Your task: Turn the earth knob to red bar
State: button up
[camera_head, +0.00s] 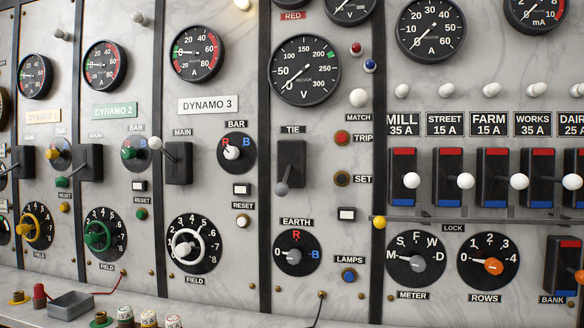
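The earth knob (295,254) is a small grey knob on a round black dial in the lower middle of the panel, under the label EARTH (296,222). The dial carries a white 0 at its left, a red R (296,234) at its top and a blue B (315,255) at its right. The knob's pointer seems to face left, toward the 0, but it is small in this view. My gripper is not in view, and nothing covers the dial.
Above the dial is the TIE lever switch (291,163), its grey-tipped handle hanging down. A blue LAMPS button (349,276) is to the right, and a dark cable (320,308) hangs below. A ledge with a grey tray (70,305) and several fuses runs along the lower left.

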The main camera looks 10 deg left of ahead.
aim_at(294, 257)
jog(key=i+l, duration=0.2)
jog(key=l, duration=0.15)
jog(key=i+l+u, duration=0.1)
jog(key=u, duration=0.3)
jog(key=l+u, duration=0.15)
jog(key=u, duration=1.1)
